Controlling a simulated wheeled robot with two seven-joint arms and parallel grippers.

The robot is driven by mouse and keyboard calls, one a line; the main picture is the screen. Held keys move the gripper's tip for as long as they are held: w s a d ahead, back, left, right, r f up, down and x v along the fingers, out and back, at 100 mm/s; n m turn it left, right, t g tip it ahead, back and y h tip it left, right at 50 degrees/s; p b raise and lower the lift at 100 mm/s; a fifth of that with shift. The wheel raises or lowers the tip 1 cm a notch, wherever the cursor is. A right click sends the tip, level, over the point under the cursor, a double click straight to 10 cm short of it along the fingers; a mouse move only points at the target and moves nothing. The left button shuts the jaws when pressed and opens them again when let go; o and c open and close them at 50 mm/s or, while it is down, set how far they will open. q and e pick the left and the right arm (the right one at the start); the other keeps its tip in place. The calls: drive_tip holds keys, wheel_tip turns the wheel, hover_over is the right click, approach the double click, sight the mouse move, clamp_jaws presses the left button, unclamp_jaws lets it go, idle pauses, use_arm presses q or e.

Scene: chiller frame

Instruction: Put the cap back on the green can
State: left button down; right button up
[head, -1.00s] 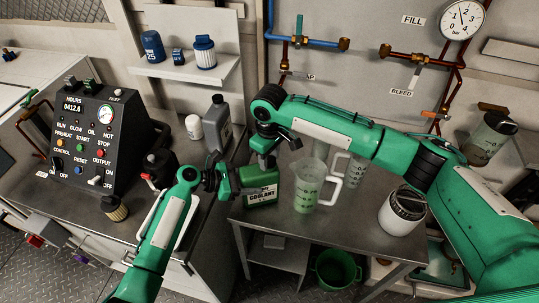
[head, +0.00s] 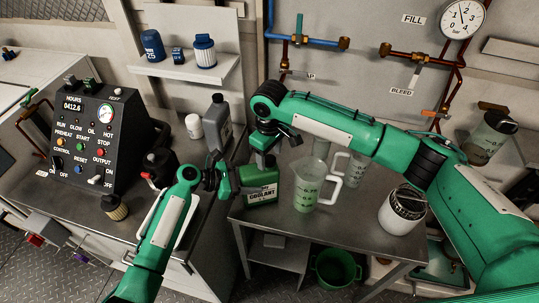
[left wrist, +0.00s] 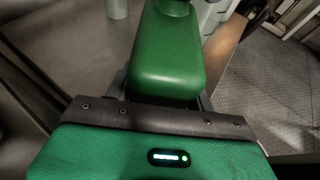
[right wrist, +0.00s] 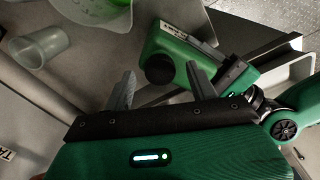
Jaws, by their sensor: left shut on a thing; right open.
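The green can (head: 262,193), labelled coolant, is at the left end of the steel table. My left gripper (head: 226,180) is shut on the can from its left side; the left wrist view shows the can body (left wrist: 168,62) between the fingers. My right gripper (head: 263,160) is above the can with its jaws open. In the right wrist view a dark round end (right wrist: 160,69) of the can's neck lies between and beyond the open fingers, apparently not gripped. I cannot tell whether this is the cap or the open mouth. No separate cap is clearly seen.
A clear measuring jug (head: 307,184) with green liquid stands just right of the can, with another clear vessel (head: 353,170) behind it. A grey bottle (head: 217,122) is on the left bench. The table's front middle is clear.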

wheel_tip(320, 180, up, 11)
idle(0.3)
use_arm(q)
drive_tip(key=shift+c, duration=2.2)
unclamp_jaws()
drive_tip(key=b+v, duration=0.3)
drive_tip(key=v, duration=1.1)
use_arm(e)
drive_tip(key=shift+f, duration=1.55)
use_arm(q)
drive_tip(key=shift+d, duration=0.15)
